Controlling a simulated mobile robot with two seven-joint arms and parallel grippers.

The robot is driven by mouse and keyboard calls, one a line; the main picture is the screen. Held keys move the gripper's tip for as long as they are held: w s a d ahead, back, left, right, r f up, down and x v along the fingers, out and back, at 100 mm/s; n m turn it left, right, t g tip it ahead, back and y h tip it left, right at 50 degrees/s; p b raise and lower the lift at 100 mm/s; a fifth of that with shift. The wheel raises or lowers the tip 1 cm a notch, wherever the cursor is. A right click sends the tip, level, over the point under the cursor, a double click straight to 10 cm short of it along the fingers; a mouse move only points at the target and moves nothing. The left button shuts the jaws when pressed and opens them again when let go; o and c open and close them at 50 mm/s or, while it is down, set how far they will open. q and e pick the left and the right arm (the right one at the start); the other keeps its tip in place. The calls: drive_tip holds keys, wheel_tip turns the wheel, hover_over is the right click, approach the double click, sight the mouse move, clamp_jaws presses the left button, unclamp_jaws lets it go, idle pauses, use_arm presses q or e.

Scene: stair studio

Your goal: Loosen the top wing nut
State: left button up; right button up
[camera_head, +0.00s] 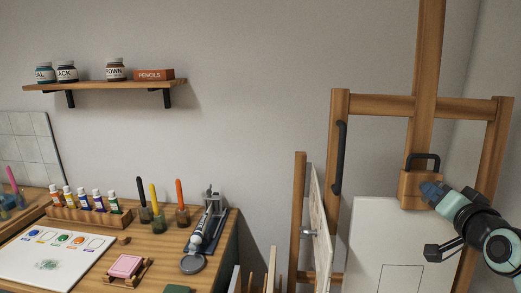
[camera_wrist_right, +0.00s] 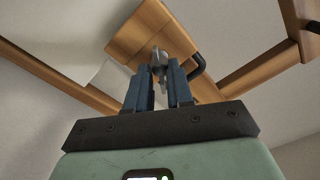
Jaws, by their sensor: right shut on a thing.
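The wooden easel (camera_head: 400,105) stands at the right in the head view, with a wooden clamp block (camera_head: 412,188) and its black handle on the centre mast. My right gripper (camera_head: 430,191) reaches in from the right to the front of this block. In the wrist view, the metal top wing nut (camera_wrist_right: 158,57) sits on the block's wooden face, between the blue fingertips of my right gripper (camera_wrist_right: 163,73), which is shut on it. In the head view the gripper hides this nut. My left gripper is in neither view.
A white canvas (camera_head: 385,225) stands on the easel under the block. A black handle (camera_head: 340,158) is on the easel's left post. At left, a wooden table (camera_head: 155,245) holds paints, brushes and a palette, below a wall shelf (camera_head: 105,86) with jars.

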drive_tip(key=o, duration=0.6)
drive_tip(key=s+b, duration=0.1)
drive_tip(key=s, duration=0.5)
drive_tip(key=shift+a+r+b, duration=0.35)
drive_tip(key=shift+r+b, duration=0.05)
drive_tip(key=shift+r, duration=0.05)
drive_tip(key=shift+w, duration=0.1)
